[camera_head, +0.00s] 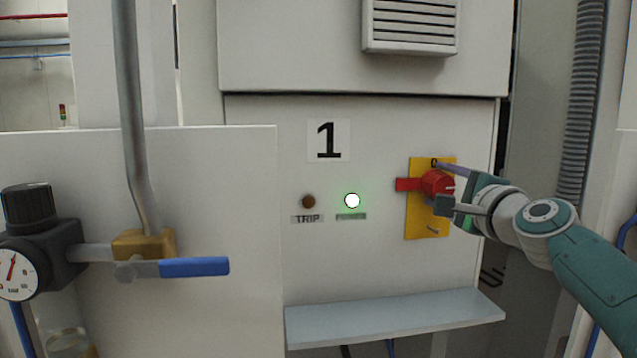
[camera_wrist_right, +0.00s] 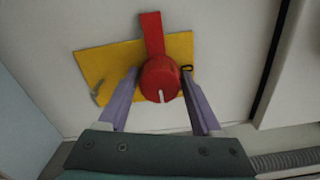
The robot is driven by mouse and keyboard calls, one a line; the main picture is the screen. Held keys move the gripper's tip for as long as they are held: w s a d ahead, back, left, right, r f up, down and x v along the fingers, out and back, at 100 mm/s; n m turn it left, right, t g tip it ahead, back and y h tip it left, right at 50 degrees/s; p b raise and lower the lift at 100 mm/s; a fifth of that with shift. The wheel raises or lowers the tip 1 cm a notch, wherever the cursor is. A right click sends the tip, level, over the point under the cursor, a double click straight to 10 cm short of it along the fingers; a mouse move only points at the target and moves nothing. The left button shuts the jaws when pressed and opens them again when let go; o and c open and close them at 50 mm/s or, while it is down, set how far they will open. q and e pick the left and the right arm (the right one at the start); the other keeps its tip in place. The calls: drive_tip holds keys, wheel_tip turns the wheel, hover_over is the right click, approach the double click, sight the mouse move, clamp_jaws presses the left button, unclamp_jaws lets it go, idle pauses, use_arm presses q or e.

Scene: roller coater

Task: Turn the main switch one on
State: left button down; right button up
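The main switch has a red round knob (camera_head: 437,184) with a red handle (camera_head: 409,185) pointing left, on a yellow plate (camera_head: 427,222). The plate has a "0" at its top and another mark at its bottom. My right gripper (camera_head: 447,187) reaches in from the right, with one finger above the knob and one below. In the right wrist view, the knob (camera_wrist_right: 160,79) sits between the two spread fingers (camera_wrist_right: 158,76), with narrow gaps seeming to show; contact is hard to judge. The handle (camera_wrist_right: 153,35) extends beyond the fingertips. My left gripper is not in view.
A panel marked "1" (camera_head: 329,141) carries a lit green lamp (camera_head: 352,201) and a dark TRIP lamp (camera_head: 308,202). A grey-blue ledge (camera_head: 395,318) juts out below. A blue-handled valve (camera_head: 194,267) and gauge (camera_head: 14,273) stand at the left. A vent (camera_head: 411,25) protrudes above.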

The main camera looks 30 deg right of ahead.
drive_tip(key=shift+o, duration=1.3)
drive_tip(key=shift+s+a, duration=0.1)
drive_tip(key=shift+s, duration=0.2)
drive_tip(key=p+v, duration=0.2)
drive_tip(key=v, duration=0.7)
drive_tip(key=shift+s, duration=0.15)
